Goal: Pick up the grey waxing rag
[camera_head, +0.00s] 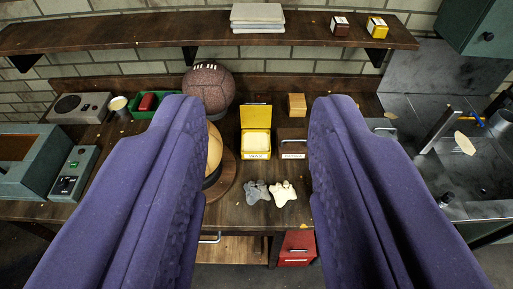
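The grey waxing rag (256,192) lies crumpled on the wooden bench near its front edge, in the middle of the view. A cream-white rag (283,193) lies just to its right, touching it or nearly so. My gripper (256,110) shows as two large purple padded fingers, one on each side of the view. The fingers are wide apart with nothing between them. The rag appears in the gap between them, farther off, and is fully visible.
Behind the rags stand an open yellow wax tin (256,143) and a dark labelled box (292,147). A brown leather ball (209,87) is at the back left. A tan ball partly hides behind the left finger. A shelf (140,30) spans the wall above. A red drawer unit (297,247) is below the bench.

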